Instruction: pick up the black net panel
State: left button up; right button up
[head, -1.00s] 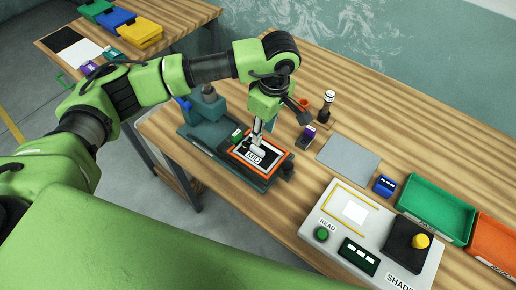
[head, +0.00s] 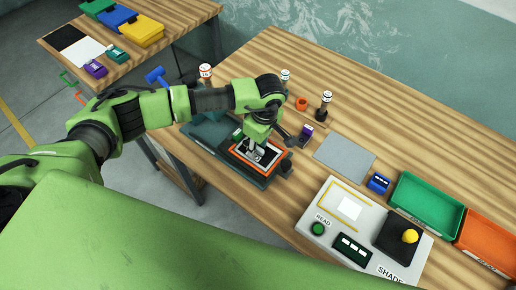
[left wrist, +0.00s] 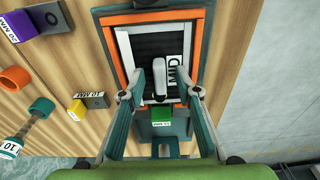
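A black panel with a white border and a label lies in an orange frame (head: 251,168) on a dark green fixture; I take it as the black net panel (left wrist: 148,45), seen at the top of the left wrist view. A pale upright tab (left wrist: 158,86) stands over it. My left gripper (head: 257,150) is directly over the panel, pointing down. In the left wrist view its two fingers (left wrist: 166,74) are apart, one on each side of the tab, with gaps. Contact with the panel cannot be told. My right gripper is not in view.
Right of the fixture are a grey plate (head: 345,156), a reader box (head: 335,233), a green tray (head: 428,205) and an orange tray (head: 488,240). Small posts and coloured tags stand close by. A side table holds a black sheet (head: 66,38) and bins.

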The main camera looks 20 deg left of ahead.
pick_arm(q)
grip_shut()
jog(key=shift+r, duration=0.1)
